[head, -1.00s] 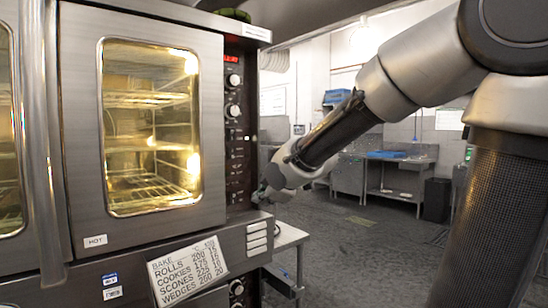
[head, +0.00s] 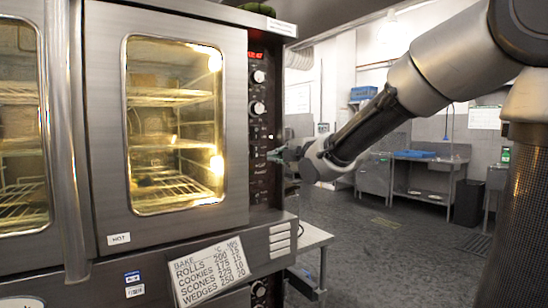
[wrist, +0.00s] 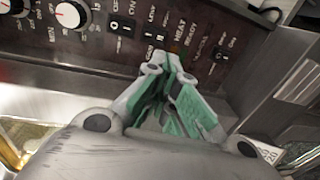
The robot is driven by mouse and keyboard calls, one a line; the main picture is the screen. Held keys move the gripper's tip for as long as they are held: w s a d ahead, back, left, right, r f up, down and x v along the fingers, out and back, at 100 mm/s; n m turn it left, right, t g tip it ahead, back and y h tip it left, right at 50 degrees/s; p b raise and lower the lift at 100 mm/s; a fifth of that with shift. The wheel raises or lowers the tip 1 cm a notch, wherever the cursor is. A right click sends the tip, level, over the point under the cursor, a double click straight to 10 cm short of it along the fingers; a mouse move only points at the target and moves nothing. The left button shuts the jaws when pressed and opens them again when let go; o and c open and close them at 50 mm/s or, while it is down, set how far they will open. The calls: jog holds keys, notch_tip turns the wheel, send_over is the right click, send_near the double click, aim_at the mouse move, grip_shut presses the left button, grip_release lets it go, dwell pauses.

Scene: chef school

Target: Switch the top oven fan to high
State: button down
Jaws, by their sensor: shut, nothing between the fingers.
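The top oven (head: 105,75) has a dark control panel (head: 259,205) right of its lit glass door, with a red display, two white-faced knobs and small switches below. In the wrist view, one dark rocker switch (wrist: 123,25) sits right of the knobs, and another small switch (wrist: 220,56) lies further right. In the head view, my gripper (head: 273,154) is beside the panel. Contact cannot be told.
A lower oven knob (head: 259,290) shows below. A small metal table (head: 315,237) stands right of the oven. Open floor (head: 370,250) lies to the right, with a sink bench behind.

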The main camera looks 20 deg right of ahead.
aim_at(252, 158)
jog(key=x, duration=1.2)
jog(key=shift+w+a+f, duration=0.1)
jog(key=shift+w+f, duration=0.05)
jog(key=shift+w, duration=0.2)
